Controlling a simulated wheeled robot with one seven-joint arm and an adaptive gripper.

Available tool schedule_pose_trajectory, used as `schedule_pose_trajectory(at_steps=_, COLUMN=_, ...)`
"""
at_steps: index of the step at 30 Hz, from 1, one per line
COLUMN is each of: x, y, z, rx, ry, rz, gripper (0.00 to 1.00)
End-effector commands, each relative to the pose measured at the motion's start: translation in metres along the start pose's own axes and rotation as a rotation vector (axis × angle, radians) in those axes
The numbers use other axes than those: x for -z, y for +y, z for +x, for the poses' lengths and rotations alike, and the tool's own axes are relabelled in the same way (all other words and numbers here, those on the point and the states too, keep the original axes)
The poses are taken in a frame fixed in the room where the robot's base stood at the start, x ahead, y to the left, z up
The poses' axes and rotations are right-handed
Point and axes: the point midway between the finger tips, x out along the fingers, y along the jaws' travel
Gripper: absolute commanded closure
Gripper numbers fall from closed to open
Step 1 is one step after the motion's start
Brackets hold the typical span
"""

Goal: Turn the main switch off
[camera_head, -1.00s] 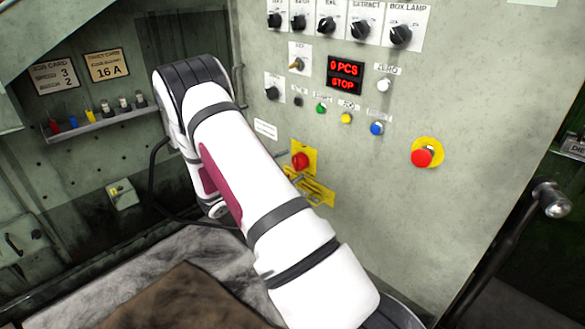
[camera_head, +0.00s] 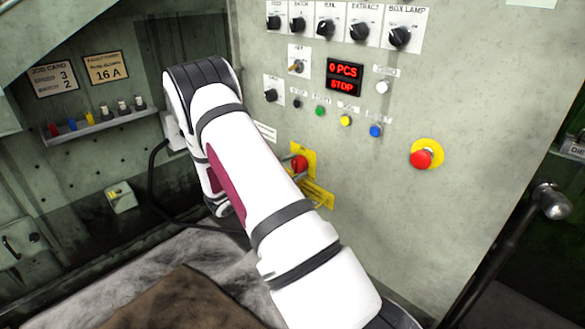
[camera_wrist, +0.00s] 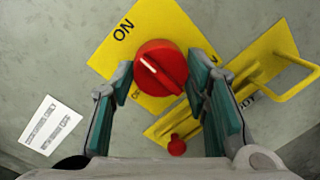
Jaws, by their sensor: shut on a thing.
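The main switch is a red rotary knob (camera_wrist: 160,68) on a yellow plate (camera_wrist: 185,22) fixed to the grey panel. In the wrist view its white line points to the upper left, toward the side marked ON. Other lettering on the plate is partly hidden by my fingers. My gripper (camera_wrist: 159,72) has one teal-padded finger on each side of the knob and is shut on it. In the head view the red knob (camera_head: 300,163) shows just right of my arm, which hides most of my gripper.
A yellow hasp with a looped handle (camera_wrist: 297,82) and a small red piece (camera_wrist: 177,145) sit beside the switch. A red emergency button (camera_head: 421,159), coloured buttons and black selector knobs are on the same panel. The display (camera_head: 344,78) reads 0 PCS STOP.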

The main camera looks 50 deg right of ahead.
Motion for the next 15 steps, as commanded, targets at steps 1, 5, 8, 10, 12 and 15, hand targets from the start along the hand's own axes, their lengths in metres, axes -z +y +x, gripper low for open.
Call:
schedule_pose_trajectory(at_steps=1, x=0.0000, y=0.0001, z=-0.0002, rx=-0.001, ry=0.000, rz=-0.007, gripper=0.85)
schedule_pose_trajectory(at_steps=5, x=0.0000, y=0.0001, z=-0.0003, rx=-0.004, ry=-0.003, rz=-0.048, gripper=0.85)
schedule_pose_trajectory(at_steps=8, x=-0.0002, y=0.0007, z=-0.0008, rx=-0.010, ry=-0.007, rz=-0.100, gripper=0.85)
schedule_pose_trajectory(at_steps=10, x=-0.0005, y=0.0006, z=-0.0005, rx=-0.013, ry=-0.011, rz=-0.147, gripper=0.85)
schedule_pose_trajectory(at_steps=12, x=-0.0002, y=0.0006, z=-0.0010, rx=-0.018, ry=-0.015, rz=-0.202, gripper=0.85)
schedule_pose_trajectory(at_steps=15, x=-0.0002, y=0.0008, z=-0.0011, rx=-0.025, ry=-0.021, rz=-0.291, gripper=0.85)
